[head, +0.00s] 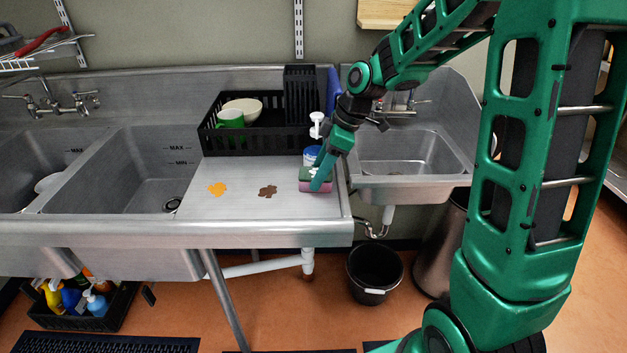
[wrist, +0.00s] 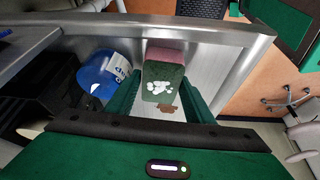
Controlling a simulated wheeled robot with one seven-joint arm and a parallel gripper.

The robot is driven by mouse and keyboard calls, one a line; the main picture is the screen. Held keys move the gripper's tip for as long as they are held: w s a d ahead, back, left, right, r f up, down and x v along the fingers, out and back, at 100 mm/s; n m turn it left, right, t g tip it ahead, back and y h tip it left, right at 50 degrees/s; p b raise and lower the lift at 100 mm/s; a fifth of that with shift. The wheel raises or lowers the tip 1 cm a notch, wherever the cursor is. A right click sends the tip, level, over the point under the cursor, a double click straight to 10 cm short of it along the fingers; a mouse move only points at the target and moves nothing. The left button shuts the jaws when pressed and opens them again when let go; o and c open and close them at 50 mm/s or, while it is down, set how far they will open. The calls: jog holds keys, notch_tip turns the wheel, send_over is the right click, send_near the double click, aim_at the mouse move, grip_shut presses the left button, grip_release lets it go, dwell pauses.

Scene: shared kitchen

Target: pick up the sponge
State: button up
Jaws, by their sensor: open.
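The sponge (head: 306,185) is pink below with a green top, and lies on the steel drainboard near its right front corner. In the wrist view the sponge (wrist: 167,70) appears between my two green fingers, with white foam-like blobs on or in front of its green face. My gripper (head: 321,183) points down at the sponge and covers part of it in the head view. The fingers of my gripper (wrist: 161,84) are apart, one on each side of the sponge. I cannot tell whether either finger touches it.
A blue container (wrist: 103,75) stands close beside the sponge; behind it is a white pump bottle (head: 317,126). A black dish rack (head: 255,143) stands at the back. Orange (head: 217,188) and brown (head: 268,191) stains mark the drainboard. Its raised front rim (head: 250,226) is near.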

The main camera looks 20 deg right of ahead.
jog(key=c, duration=0.6)
jog(key=shift+r, duration=0.1)
jog(key=shift+c, duration=0.2)
